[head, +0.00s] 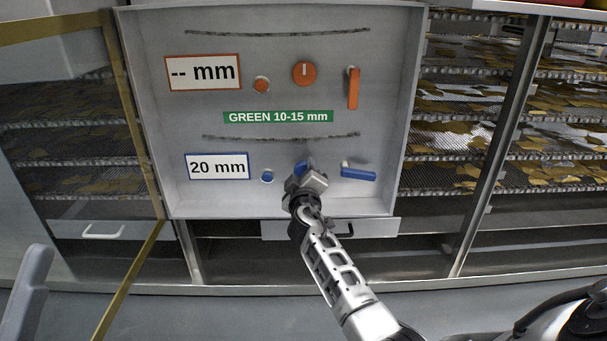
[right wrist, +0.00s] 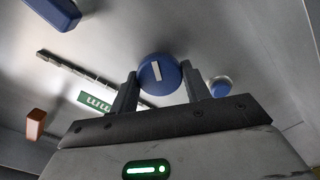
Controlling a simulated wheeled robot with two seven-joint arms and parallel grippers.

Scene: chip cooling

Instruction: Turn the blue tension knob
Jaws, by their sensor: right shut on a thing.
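The blue tension knob (head: 301,166) is on the lower row of the grey panel, mostly hidden behind my right gripper (head: 307,182) in the head view. In the right wrist view the round blue knob (right wrist: 160,74), with a white mark line, sits between the two fingers of my right gripper (right wrist: 158,90). The gripper is shut on the knob. A blue display (head: 217,166) reads "20 mm". A green label (head: 278,116) reads "GREEN 10-15 mm". My left gripper is not in view; only a grey part of mine shows at the lower left.
A blue button (head: 267,177) and a blue lever (head: 358,174) flank the knob. Above are an orange button (head: 262,85), an orange knob (head: 304,73), an orange lever (head: 353,89) and a "-- mm" display (head: 203,72). Mesh shelves with chips (head: 470,140) stand at the right.

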